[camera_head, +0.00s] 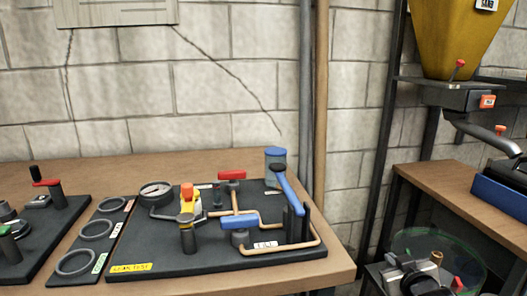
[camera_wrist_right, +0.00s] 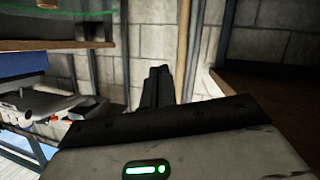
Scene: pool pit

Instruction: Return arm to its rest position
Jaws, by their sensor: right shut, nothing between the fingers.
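My right gripper (camera_wrist_right: 158,76) shows in the right wrist view as two dark fingers pressed together, pointing away from the wrist. They are shut with nothing between them. Part of my right wrist housing, with a green-lit indicator, fills the bottom of that view. Beyond the fingers is a pale block wall, and they appear clear of it. My left gripper is not in view.
A wooden bench (camera_head: 330,268) carries a black valve board (camera_head: 160,239) with a blue lever (camera_head: 287,188). Another bench (camera_head: 440,192) stands right, below a yellow hopper (camera_head: 452,35). In the wrist view, a dark wooden edge (camera_wrist_right: 265,95) lies right of the fingers.

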